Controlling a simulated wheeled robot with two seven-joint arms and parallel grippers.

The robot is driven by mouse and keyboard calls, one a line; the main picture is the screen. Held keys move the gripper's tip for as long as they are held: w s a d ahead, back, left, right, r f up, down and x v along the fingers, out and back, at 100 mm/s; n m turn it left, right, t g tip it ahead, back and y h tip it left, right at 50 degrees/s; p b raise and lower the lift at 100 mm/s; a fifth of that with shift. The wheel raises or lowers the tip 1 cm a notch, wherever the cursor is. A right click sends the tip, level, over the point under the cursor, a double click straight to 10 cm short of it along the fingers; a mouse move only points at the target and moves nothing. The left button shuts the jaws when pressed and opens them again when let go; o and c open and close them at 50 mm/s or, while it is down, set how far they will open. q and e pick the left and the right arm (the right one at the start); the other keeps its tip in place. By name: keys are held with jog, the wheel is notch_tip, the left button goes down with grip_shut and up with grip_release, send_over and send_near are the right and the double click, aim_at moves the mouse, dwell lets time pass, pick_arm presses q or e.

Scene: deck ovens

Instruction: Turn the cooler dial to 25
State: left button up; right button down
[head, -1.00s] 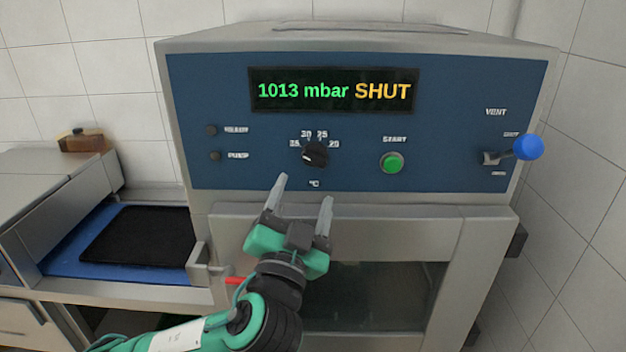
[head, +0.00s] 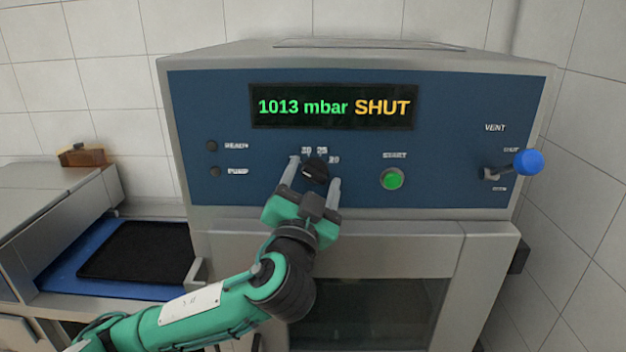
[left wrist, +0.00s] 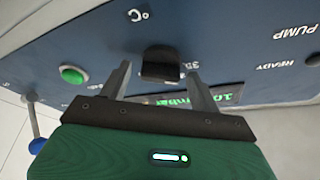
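The cooler dial (head: 316,170) is a black knob on the blue front panel (head: 240,110), below the display. Its scale shows 30, 25 and 20; the lower left of the scale is hidden by my gripper. My left gripper (head: 314,174) is open, with one finger on each side of the dial. In the left wrist view the dial (left wrist: 160,64) stands between the two spread fingers (left wrist: 160,88), with gaps at both sides. Which number the dial points at is too small to tell. My right gripper is not in view.
The display (head: 333,107) reads 1013 mbar SHUT. A green START button (head: 392,179) is right of the dial. A blue-knobbed vent lever (head: 527,162) sticks out at the far right. A black tray (head: 140,251) lies on a blue surface at the left.

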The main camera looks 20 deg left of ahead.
pick_arm(q)
jog(key=c, duration=0.9)
jog(key=m+p, duration=0.1)
jog(key=m+h, duration=0.1)
jog(key=m+p, duration=0.1)
jog(key=shift+r+g+h+p, duration=0.25)
jog(key=shift+g+h+p, duration=0.05)
jog(key=m+g+p, duration=0.1)
jog(key=m+p, duration=0.2)
jog(key=p, duration=0.1)
jog(key=m+g+h+p, duration=0.1)
jog(key=m+p, duration=0.3)
jog(key=m+g+p, duration=0.1)
jog(key=m+p, duration=0.3)
jog(key=p, duration=0.1)
jog(key=shift+a+r+h, duration=0.1)
jog(key=shift+r+h, duration=0.15)
jog(key=shift+h, duration=0.15)
jog(key=shift+f+m+g+p, duration=0.15)
jog(key=shift+m+g+p, duration=0.45)
jog(key=shift+m+p, duration=0.35)
jog(key=shift+f+m+p, duration=0.15)
jog(key=shift+m+p, duration=0.2)
jog(key=shift+m, duration=0.1)
jog(key=shift+g, duration=0.3)
jog(key=shift+f, duration=0.1)
